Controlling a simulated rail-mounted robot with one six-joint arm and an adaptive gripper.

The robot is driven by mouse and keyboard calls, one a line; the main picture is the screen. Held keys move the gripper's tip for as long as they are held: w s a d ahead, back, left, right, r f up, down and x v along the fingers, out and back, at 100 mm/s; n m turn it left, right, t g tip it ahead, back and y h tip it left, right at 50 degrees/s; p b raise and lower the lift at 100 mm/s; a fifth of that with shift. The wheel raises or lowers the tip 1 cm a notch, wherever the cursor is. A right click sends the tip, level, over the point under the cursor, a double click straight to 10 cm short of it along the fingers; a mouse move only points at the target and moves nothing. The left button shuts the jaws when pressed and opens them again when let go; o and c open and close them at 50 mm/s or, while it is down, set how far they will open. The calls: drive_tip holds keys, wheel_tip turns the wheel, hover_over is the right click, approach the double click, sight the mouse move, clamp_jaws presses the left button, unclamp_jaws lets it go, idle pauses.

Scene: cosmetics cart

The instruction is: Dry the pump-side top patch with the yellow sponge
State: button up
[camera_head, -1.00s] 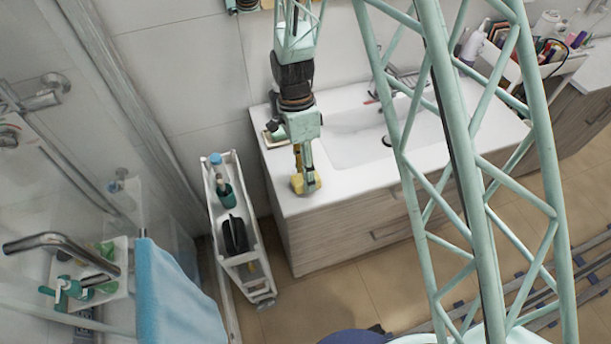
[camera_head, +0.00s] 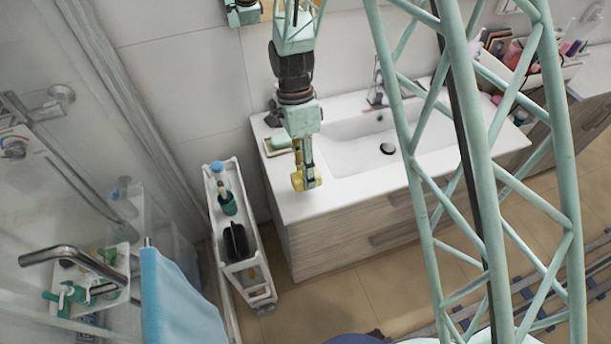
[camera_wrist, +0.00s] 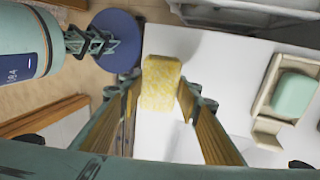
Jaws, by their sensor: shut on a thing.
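The yellow sponge (camera_wrist: 160,85) is between the two fingertips of my gripper (camera_wrist: 158,100) in the wrist view, and the gripper is shut on it. In the head view my gripper (camera_head: 304,174) points down with the sponge (camera_head: 299,183) at its tip, over the left part of the white washbasin top (camera_head: 320,203). I cannot tell whether the sponge touches the surface. The slim white cart (camera_head: 262,297) stands left of the washbasin cabinet and holds a green bottle (camera_head: 228,206) with a blue top near its far end. No wet patch can be made out.
A soap dish with green soap (camera_head: 280,142) sits on the counter behind the gripper; the soap (camera_wrist: 295,97) also shows in the wrist view. The basin and tap (camera_head: 376,92) are to the right. A blue towel (camera_head: 172,295) hangs at the left. The counter's front left is clear.

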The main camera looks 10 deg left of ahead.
drive_tip(key=shift+r, duration=0.65)
drive_tip(key=shift+w, duration=0.1)
